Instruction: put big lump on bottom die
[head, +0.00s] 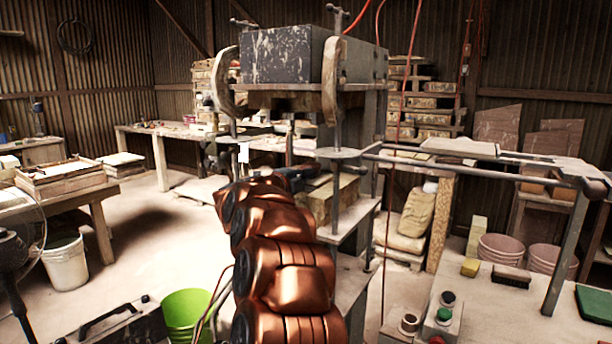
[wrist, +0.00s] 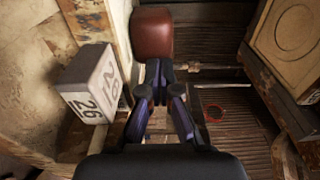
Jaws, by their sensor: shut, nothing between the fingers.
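A smooth reddish-brown lump (wrist: 153,33) stands at the top middle of the wrist view. My gripper (wrist: 158,66) is shut and empty, its fingertips just short of the lump in the picture; I cannot tell whether they touch. A cream square block with a round groove (wrist: 296,38), which looks like a die, lies at the upper right of the wrist view. In the head view the press (head: 285,60) stands ahead, with a tan block (head: 338,196) low inside it, possibly the bottom die. My copper arm hides part of the press and the lump there.
A pale block marked 26 (wrist: 90,85) is left of my fingers in the wrist view.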

